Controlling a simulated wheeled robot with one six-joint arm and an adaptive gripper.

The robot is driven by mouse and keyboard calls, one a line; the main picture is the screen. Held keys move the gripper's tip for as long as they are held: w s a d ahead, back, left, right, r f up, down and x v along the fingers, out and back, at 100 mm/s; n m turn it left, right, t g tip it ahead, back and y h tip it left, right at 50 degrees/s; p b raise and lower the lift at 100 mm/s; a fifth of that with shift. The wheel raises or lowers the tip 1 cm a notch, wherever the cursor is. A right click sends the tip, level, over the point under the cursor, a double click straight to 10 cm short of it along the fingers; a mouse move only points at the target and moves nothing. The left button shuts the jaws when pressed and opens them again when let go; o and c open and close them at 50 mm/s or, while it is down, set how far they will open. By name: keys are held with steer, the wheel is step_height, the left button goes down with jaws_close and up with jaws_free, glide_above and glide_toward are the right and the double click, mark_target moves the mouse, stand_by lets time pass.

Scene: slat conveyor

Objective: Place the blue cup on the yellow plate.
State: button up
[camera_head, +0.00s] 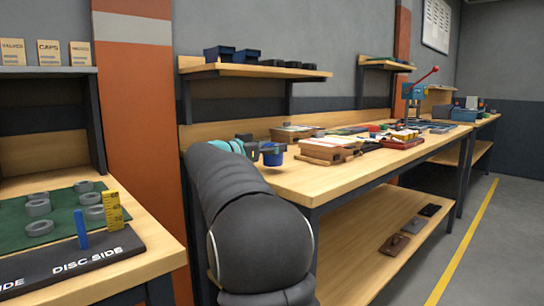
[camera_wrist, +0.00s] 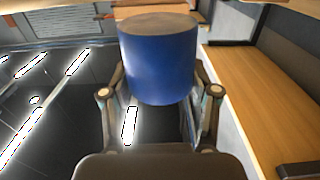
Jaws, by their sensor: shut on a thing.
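The blue cup (camera_wrist: 158,65) fills the upper middle of the wrist view, with a brownish round top face. My gripper (camera_wrist: 160,94) is shut on it, one finger on each side. In the head view the blue cup (camera_head: 273,155) shows small beyond my dark arm, near the left end of the long wooden bench. My gripper (camera_head: 252,148) is beside it there, partly hidden by my arm. I cannot pick out the yellow plate in either view.
The long bench (camera_head: 310,187) carries wooden boxes (camera_head: 328,149), a red tray (camera_head: 402,143) and a blue press with a red lever (camera_head: 420,85). Its near front stretch is bare. A shelf with dark blue bins (camera_head: 220,54) hangs above. A second bench (camera_head: 130,262) stands at left.

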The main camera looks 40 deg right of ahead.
steer(key=shift+f, duration=1.05)
steer(key=shift+f, duration=0.1)
steer(key=o, duration=1)
steer(key=shift+o, duration=0.2)
